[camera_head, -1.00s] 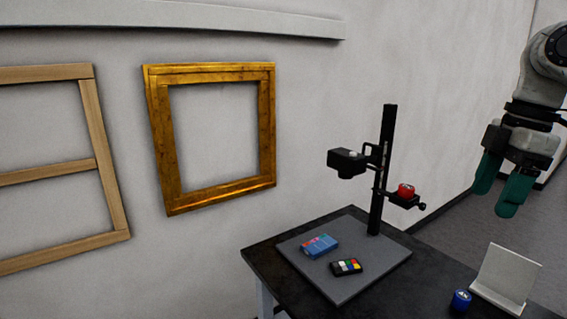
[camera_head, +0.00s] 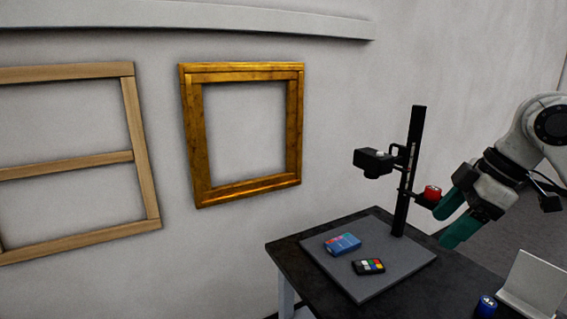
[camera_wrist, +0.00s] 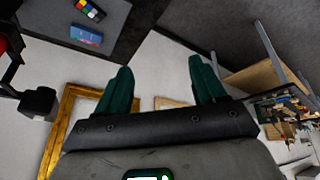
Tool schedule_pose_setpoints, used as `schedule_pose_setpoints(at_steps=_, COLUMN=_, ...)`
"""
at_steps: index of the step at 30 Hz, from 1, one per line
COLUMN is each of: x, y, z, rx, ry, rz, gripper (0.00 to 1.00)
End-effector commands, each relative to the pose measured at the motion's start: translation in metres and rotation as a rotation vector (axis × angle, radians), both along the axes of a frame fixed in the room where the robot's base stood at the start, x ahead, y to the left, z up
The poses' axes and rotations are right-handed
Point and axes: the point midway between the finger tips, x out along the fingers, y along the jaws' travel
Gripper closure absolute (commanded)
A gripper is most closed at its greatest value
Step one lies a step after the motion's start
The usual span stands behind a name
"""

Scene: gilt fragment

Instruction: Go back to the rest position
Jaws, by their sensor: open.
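My gripper (camera_head: 452,221) is at the right of the head view, with its two teal fingers apart and nothing between them. Its fingers point down and left, in the picture close to the red round object (camera_head: 432,193) on the black copy stand (camera_head: 411,170). I cannot tell whether they touch it. In the wrist view my gripper (camera_wrist: 160,82) also shows its fingers spread and empty.
The dark table (camera_head: 283,250) holds a grey board (camera_head: 350,285) with a blue box (camera_head: 342,244) and a colour card (camera_head: 368,266). A blue round object (camera_head: 487,305) and a white angled stand (camera_head: 533,290) are at the right. A gilt frame (camera_head: 190,130) and a wooden frame (camera_head: 140,150) are at the wall.

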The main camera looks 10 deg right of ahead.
Motion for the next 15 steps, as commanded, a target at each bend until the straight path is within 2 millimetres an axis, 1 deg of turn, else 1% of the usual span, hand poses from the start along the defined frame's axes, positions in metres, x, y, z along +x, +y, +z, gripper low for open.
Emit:
schedule_pose_setpoints(at_steps=1, x=0.006, y=0.017, z=-0.016, rx=0.046, ry=-0.013, rz=-0.01, gripper=0.31)
schedule_pose_setpoints(at_steps=4, x=0.015, y=0.042, z=-0.04, rx=0.121, ry=-0.04, rz=-0.059, gripper=0.31)
schedule_pose_setpoints(at_steps=7, x=0.02, y=0.065, z=-0.066, rx=0.194, ry=-0.052, rz=-0.121, gripper=0.31)
schedule_pose_setpoints(at_steps=11, x=0.018, y=0.092, z=-0.105, rx=0.279, ry=-0.042, rz=-0.215, gripper=0.31)
schedule_pose_setpoints(at_steps=15, x=0.006, y=0.116, z=-0.152, rx=0.346, ry=-0.006, rz=-0.335, gripper=0.31)
